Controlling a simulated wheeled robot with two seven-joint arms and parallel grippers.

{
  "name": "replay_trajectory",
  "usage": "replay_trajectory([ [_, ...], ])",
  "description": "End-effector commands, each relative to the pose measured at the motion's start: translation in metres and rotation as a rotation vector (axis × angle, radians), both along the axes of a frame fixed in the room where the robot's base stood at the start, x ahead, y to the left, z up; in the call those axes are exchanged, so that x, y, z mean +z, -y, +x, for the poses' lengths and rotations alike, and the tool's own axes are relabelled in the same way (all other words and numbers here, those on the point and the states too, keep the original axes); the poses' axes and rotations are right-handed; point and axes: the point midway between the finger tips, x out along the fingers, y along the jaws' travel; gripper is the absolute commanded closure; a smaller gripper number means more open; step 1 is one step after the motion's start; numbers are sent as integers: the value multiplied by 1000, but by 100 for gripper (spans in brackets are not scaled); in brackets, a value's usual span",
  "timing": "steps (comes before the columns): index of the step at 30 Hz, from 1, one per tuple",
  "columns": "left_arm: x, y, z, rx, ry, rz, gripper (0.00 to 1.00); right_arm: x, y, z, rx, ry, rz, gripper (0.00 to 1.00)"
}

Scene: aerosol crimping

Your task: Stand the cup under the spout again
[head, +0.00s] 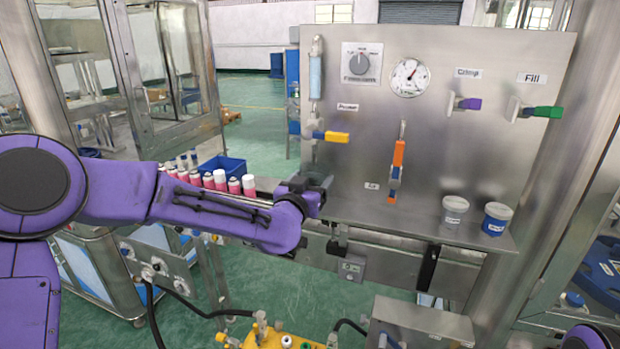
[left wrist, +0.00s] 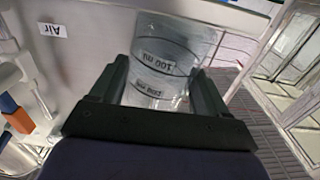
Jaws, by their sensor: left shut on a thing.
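My left gripper (head: 314,186) is at the left end of the panel's shelf, below the yellow-handled valve (head: 332,136). In the left wrist view the gripper (left wrist: 158,76) is shut on a clear cup (left wrist: 170,48) with a "100 ml" mark, its walls between the two dark fingers. In the head view the cup is mostly hidden by my gripper, and I cannot tell whether it touches the shelf. A clear upright tube (head: 315,75) is above the valve; the spout tip is not clearly visible. My right gripper is not in view.
The steel shelf (head: 400,222) has a grey-lidded jar (head: 455,209) and a blue jar (head: 496,219) at its right. An orange-handled air valve (head: 398,155) hangs mid-panel. Several pink cans (head: 220,180) and a blue bin (head: 224,168) are left, behind my arm. The middle of the shelf is clear.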

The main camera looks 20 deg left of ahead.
Motion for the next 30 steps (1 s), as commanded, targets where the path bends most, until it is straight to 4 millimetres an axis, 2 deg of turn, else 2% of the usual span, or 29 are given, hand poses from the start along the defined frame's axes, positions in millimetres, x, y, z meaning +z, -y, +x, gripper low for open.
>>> replay_trajectory([
  [3, -6, 0, 0, 0, 0, 1, 100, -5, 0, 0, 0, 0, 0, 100],
  [30, -6, 6, -4, 0, -3, 2, 100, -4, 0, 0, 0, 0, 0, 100],
])
